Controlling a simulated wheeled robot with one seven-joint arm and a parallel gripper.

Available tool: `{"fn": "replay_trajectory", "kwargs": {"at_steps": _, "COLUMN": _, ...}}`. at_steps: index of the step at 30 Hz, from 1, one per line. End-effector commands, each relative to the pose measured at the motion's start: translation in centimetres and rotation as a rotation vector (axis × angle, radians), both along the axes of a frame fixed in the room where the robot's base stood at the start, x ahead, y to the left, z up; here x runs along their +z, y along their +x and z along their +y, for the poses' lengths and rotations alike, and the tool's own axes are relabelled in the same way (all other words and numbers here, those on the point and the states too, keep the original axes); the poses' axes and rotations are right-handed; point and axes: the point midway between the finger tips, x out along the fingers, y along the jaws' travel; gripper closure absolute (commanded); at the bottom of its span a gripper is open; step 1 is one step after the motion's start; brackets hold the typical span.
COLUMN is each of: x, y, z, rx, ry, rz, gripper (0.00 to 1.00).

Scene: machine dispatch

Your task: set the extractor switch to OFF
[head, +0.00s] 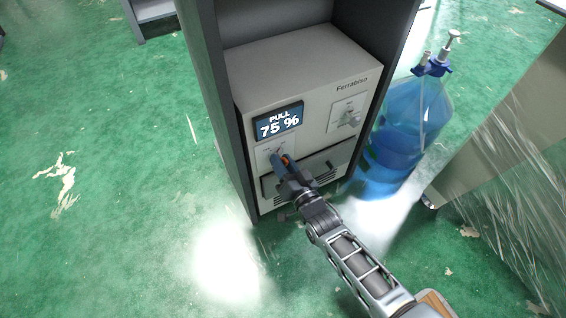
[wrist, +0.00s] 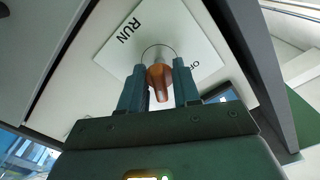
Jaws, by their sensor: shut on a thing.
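The extractor switch is an orange-brown lever (wrist: 160,80) on a white plate (wrist: 185,28) marked RUN and OFF in the wrist view. RUN is at the upper left of the plate and OFF at the right, partly hidden by a finger. My gripper (wrist: 159,88) has a finger on each side of the lever and is shut on it. Which mark the lever points to I cannot tell. In the head view my gripper (head: 282,158) is at the lower left plate of the Ferrabino machine (head: 300,62), below the display, and covers most of that switch.
The display (head: 278,122) reads PULL 75 %. A second plate with a knob (head: 347,117) is to its right, and a bar handle (head: 328,165) is below. A dark cabinet frame (head: 212,90) encloses the machine. A blue water bottle (head: 405,120) stands at the right. Green floor at left is clear.

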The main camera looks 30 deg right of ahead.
Motion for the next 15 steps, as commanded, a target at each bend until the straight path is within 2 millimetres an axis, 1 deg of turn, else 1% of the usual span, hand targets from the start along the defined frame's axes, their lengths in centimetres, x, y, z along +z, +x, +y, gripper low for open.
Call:
{"fn": "replay_trajectory", "kwargs": {"at_steps": 8, "x": -0.17, "y": -0.09, "z": 0.0, "rx": -0.001, "ry": -0.192, "rz": 0.001, "gripper": 0.99}}
{"fn": "replay_trajectory", "kwargs": {"at_steps": 15, "x": -0.17, "y": -0.09, "z": 0.05, "rx": 0.0, "ry": -0.42, "rz": -0.001, "gripper": 0.99}}
